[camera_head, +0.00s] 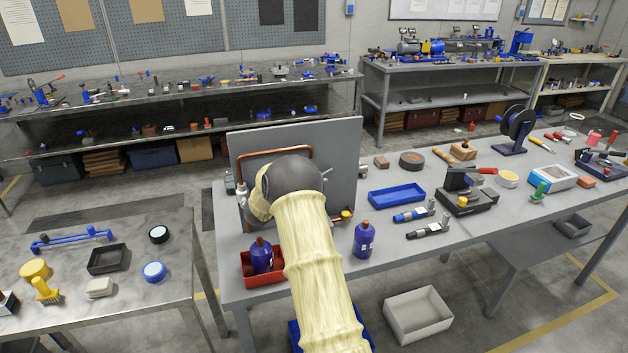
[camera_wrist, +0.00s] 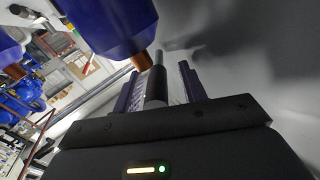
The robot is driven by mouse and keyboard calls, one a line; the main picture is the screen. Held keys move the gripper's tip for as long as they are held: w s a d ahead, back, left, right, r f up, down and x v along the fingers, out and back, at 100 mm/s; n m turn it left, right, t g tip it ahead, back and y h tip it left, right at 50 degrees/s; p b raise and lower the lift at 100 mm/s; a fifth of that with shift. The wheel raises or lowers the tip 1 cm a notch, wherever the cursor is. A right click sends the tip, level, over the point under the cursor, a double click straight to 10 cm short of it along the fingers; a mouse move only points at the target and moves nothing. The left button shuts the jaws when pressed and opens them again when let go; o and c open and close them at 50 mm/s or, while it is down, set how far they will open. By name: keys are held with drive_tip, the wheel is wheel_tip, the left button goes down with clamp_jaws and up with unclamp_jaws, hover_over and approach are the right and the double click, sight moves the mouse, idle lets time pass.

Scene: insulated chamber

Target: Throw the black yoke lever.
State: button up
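A black cylindrical handle on a thin grey rod, which looks like the yoke lever (camera_wrist: 156,88), shows in the wrist view. My gripper (camera_wrist: 160,72) has its two dark blue fingers on either side of it, with gaps visible, so it looks open around the handle. A large blue body (camera_wrist: 112,25) with a copper stub hangs just above the fingers. In the head view, my cream-sleeved arm reaches to the upright grey panel (camera_head: 340,145) and hides my gripper and the lever. A copper pipe (camera_head: 270,152) shows on the panel.
A red tray (camera_head: 262,280) with a blue bottle (camera_head: 262,256) stands left of my arm, another blue bottle (camera_head: 363,240) right of it. A blue tray (camera_head: 397,196) and a black fixture with a red handle (camera_head: 466,190) lie farther right. A side table (camera_head: 120,285) stands at left.

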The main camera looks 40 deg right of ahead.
drive_tip(key=b+v, duration=0.3)
drive_tip(key=v, duration=1.4)
drive_tip(key=shift+a, duration=0.2)
drive_tip(key=shift+w+r, duration=0.1)
